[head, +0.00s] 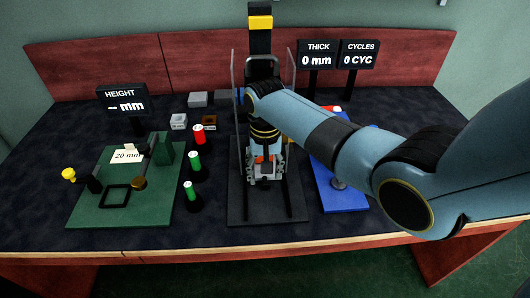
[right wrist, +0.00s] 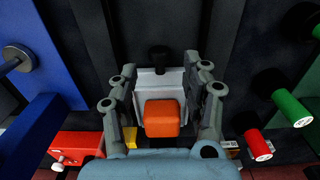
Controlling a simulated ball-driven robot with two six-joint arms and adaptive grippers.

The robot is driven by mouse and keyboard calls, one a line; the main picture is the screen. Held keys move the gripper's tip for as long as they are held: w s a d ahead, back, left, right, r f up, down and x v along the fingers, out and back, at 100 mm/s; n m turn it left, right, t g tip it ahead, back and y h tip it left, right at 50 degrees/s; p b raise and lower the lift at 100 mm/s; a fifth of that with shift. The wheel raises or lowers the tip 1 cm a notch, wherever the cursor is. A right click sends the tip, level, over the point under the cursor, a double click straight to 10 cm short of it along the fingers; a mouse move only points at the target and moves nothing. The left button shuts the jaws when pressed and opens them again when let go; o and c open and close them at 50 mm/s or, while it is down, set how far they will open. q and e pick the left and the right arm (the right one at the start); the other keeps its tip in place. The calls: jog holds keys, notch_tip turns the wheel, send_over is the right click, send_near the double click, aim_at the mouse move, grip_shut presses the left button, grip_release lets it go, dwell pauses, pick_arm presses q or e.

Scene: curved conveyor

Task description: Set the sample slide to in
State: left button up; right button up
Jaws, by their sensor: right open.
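The sample slide is a light grey carriage (right wrist: 146,82) with a black knob (right wrist: 160,58) at one end, on the dark centre base (head: 240,205) between two rails. An orange block (right wrist: 162,118) sits on the carriage. My right gripper (right wrist: 163,88) is open over the carriage, with one finger on each side of the orange block. In the head view the right gripper (head: 266,172) hides most of the carriage. I cannot tell whether the fingers touch anything. My left gripper is not in view.
Clear side panels (head: 234,75) flank the centre station. A green board (head: 95,205) with a height gauge and several button posts (head: 190,190) stand left. A blue board (head: 345,200) lies right, partly behind my right arm. Displays (head: 317,54) read 0 mm and 0 CYC.

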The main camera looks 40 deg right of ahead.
notch_tip(320, 180, up, 8)
jog(key=shift+r, duration=0.15)
dwell(0.5)
